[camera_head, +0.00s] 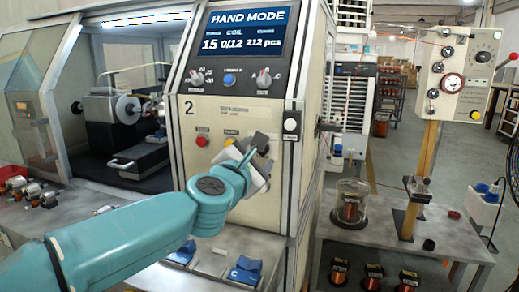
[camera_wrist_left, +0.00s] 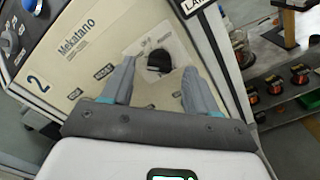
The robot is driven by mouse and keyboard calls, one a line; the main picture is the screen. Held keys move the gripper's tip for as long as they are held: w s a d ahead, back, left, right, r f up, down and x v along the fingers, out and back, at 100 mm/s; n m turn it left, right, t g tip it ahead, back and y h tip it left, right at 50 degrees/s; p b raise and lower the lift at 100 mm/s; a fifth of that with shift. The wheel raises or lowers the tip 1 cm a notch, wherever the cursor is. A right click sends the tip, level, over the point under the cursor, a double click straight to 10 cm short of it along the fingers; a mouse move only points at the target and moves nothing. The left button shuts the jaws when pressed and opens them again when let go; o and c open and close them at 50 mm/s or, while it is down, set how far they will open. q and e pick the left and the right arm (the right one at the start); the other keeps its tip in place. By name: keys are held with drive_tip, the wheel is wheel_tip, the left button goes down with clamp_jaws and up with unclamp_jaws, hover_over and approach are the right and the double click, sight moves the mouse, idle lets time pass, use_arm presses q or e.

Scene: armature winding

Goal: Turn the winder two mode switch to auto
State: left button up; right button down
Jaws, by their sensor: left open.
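The winder two panel (camera_head: 245,110) carries a 2 and a display (camera_head: 243,32) that reads HAND MODE. A black knob (camera_wrist_left: 159,60) on a pale plate sits on the lower panel; it also shows in the head view (camera_head: 261,141), partly hidden by my gripper. It appears to be the mode switch, but its plate lettering is not legible. My left gripper (camera_head: 255,160) is open in front of it. In the left wrist view the fingers (camera_wrist_left: 157,78) stand on either side of the knob, with nothing held. Contact cannot be told. My right gripper is out of view.
A red button (camera_head: 201,141) and a yellow button (camera_head: 230,142) sit left of the knob. Two rotary knobs (camera_head: 198,77) (camera_head: 264,79) and a blue button (camera_head: 229,80) are above. A bench (camera_head: 375,235) with wire spools stands at the right.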

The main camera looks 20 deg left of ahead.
use_arm(q)
drive_tip(key=w, duration=0.2)
drive_tip(key=shift+w+d, duration=0.1)
drive_tip(key=shift+w, duration=0.2)
drive_tip(key=c, duration=1)
drive_tip(key=shift+c, duration=0.2)
